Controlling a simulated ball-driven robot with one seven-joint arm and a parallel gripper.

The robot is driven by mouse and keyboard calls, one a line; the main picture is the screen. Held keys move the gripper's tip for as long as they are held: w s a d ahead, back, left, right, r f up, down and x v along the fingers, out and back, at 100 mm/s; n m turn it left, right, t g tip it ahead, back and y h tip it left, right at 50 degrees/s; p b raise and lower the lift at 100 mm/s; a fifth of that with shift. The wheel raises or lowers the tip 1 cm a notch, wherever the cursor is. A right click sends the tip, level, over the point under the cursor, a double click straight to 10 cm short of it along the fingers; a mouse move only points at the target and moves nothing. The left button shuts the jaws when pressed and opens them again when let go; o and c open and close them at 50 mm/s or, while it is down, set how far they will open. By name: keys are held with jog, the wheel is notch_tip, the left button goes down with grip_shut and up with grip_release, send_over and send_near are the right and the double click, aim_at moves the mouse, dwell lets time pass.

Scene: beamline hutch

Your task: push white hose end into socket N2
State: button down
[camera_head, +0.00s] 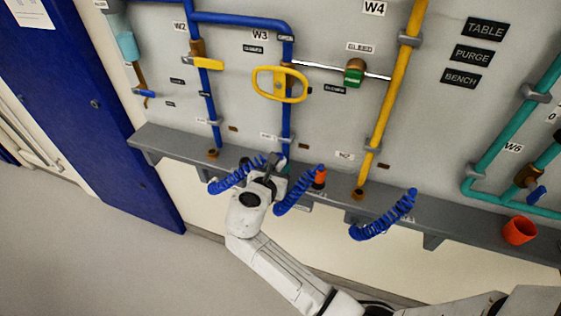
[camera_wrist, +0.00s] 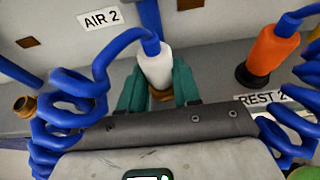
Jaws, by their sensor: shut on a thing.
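The white hose end (camera_wrist: 155,64) is upright between the two teal fingers of my gripper (camera_wrist: 158,82), which are shut on it. A blue coiled hose leaves its top. A brass fitting (camera_wrist: 161,94) shows just below the white end; I cannot tell whether the end sits in it or is above it. In the head view my gripper (camera_head: 273,168) is at the grey ledge below the W3 pipe, and the white end is hard to make out. A small label (camera_head: 345,155), perhaps N2, is farther right; a brass socket (camera_head: 358,194) is at the foot of the yellow pipe.
An orange hose end (camera_wrist: 270,50) stands in a dark holder beside the REST 2 label (camera_wrist: 262,98). An AIR 2 label (camera_wrist: 100,17) is on the panel. Blue coils hang on both sides of my gripper. An orange cup (camera_head: 519,231) is on the ledge (camera_head: 460,232) at right.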

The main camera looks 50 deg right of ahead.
jog(key=shift+r+p, duration=1)
dwell(0.5)
jog(key=shift+r+p, duration=2)
jog(key=shift+p, duration=0.45)
jog(key=shift+r, duration=0.9)
